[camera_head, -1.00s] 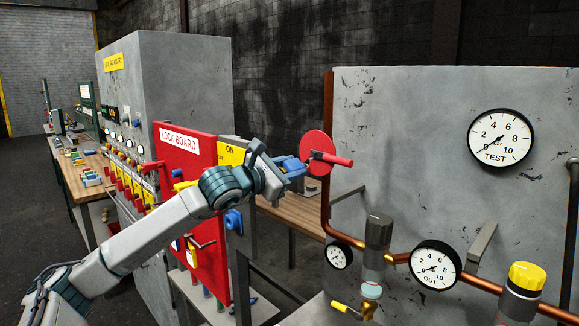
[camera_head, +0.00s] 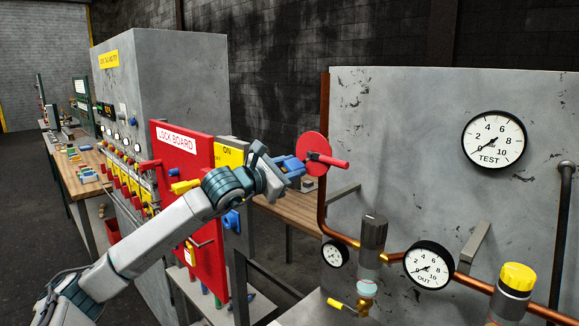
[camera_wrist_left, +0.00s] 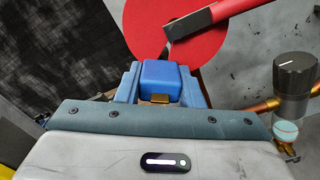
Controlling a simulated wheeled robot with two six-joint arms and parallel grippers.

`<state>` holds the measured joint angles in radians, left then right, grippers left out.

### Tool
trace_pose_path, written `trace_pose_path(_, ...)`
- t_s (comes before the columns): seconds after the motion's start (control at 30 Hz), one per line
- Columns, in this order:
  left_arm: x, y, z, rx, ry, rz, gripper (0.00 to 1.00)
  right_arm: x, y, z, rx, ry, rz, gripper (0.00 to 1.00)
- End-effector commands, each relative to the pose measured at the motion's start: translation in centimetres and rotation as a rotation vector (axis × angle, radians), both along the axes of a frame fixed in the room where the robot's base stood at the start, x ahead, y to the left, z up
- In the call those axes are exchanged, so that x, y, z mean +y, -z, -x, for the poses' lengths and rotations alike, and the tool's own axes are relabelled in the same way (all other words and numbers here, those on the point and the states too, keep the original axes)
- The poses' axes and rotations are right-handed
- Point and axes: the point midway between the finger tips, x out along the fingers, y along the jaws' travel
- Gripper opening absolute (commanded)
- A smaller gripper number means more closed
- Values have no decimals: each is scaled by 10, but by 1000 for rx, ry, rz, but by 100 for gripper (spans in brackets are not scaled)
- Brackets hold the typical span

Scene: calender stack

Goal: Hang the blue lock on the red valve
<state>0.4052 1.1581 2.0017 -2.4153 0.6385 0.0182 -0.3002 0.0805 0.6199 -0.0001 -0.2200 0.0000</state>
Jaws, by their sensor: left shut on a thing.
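The red valve (camera_head: 313,152) is a round red disc with a red lever handle (camera_head: 329,160), mounted near the top of the copper pipe. My left gripper (camera_head: 290,170) is just left of the disc, shut on the blue lock (camera_wrist_left: 160,80). In the left wrist view the lock sits between the two blue fingers, with a brass-coloured part at its near edge. The red disc (camera_wrist_left: 150,38) and lever (camera_wrist_left: 232,14) are close beyond it. The lock's shackle is hard to make out, and I cannot tell whether it touches the valve. My right gripper is not in view.
A red lock board (camera_head: 178,140) stands behind my left arm, with another blue lock (camera_head: 231,219) near its right side. A grey panel with a test gauge (camera_head: 493,139) stands right. Below are a copper pipe, an out gauge (camera_head: 430,265) and a yellow-capped fitting (camera_head: 518,277).

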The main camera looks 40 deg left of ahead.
Motion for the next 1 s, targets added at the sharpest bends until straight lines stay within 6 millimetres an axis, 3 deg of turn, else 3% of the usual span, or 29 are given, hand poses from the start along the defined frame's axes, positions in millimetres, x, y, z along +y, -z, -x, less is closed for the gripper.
trace_pose_path(0.43, 0, 0, -5, 0, -1, 1, 0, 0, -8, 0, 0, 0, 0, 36)
trace_pose_path(0.47, 0, 0, -5, 0, -1, 1, 36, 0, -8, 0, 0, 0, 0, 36)
trace_pose_path(0.57, 0, 0, -5, 0, -1, 1, 56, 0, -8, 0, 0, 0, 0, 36)
trace_pose_path(0.6, 0, 0, -5, 0, -1, 1, 60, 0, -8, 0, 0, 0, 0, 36)
trace_pose_path(0.77, 0, 0, -5, 0, 0, 1, 60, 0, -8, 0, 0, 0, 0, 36)
trace_pose_path(0.83, 0, 0, -5, 0, 0, 1, 65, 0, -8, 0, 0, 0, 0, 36)
trace_pose_path(1.0, 0, 0, -5, 0, 0, 1, 65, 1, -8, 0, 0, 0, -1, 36)
